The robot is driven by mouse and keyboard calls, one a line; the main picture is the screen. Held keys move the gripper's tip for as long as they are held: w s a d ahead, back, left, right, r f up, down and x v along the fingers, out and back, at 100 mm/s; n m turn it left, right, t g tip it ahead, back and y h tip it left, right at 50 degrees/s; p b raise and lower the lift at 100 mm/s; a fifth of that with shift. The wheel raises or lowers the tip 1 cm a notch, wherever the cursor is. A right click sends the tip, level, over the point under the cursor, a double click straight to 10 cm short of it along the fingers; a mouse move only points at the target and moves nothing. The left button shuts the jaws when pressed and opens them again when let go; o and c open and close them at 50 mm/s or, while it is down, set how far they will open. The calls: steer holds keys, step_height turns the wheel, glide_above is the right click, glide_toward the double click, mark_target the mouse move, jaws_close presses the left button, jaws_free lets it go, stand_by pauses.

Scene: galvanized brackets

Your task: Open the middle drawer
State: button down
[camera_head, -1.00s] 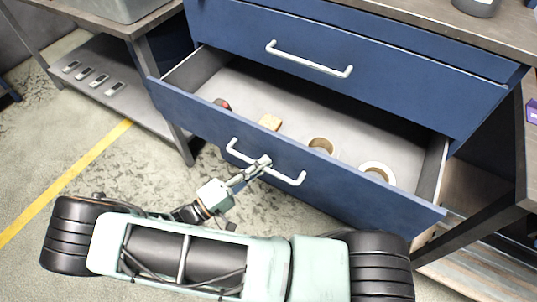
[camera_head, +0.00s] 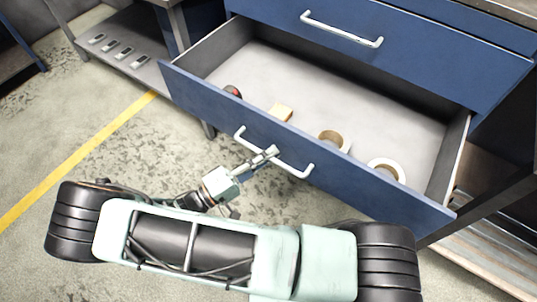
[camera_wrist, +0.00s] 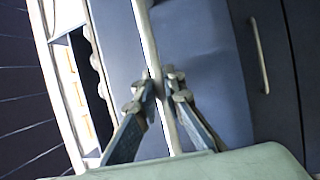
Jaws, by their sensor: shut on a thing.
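The middle drawer (camera_head: 360,184) is a blue-fronted drawer pulled well out of the blue cabinet, its grey inside showing. Its pale bar handle (camera_head: 297,170) runs across the front. My gripper (camera_head: 270,153) is shut on the handle near its middle. In the wrist view, the two fingers of my gripper (camera_wrist: 163,85) close around the handle (camera_wrist: 150,38), which runs nearly upright in that picture. The contact faces between the fingers and bar are small and partly hidden.
In the drawer lie a tan block (camera_head: 280,113), two tape rolls (camera_head: 386,170) and a dark red-tipped item (camera_head: 232,92). Above is a shut drawer with its own handle (camera_head: 341,29). A shelf (camera_head: 112,54) stands at the left. Floor with a yellow line (camera_head: 85,160) is open at left.

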stand_by(0.4)
steer(key=c, duration=2)
jaws_free()
steer(key=shift+a, duration=0.1)
steer(key=v, duration=1.2)
steer(key=shift+r, duration=0.1)
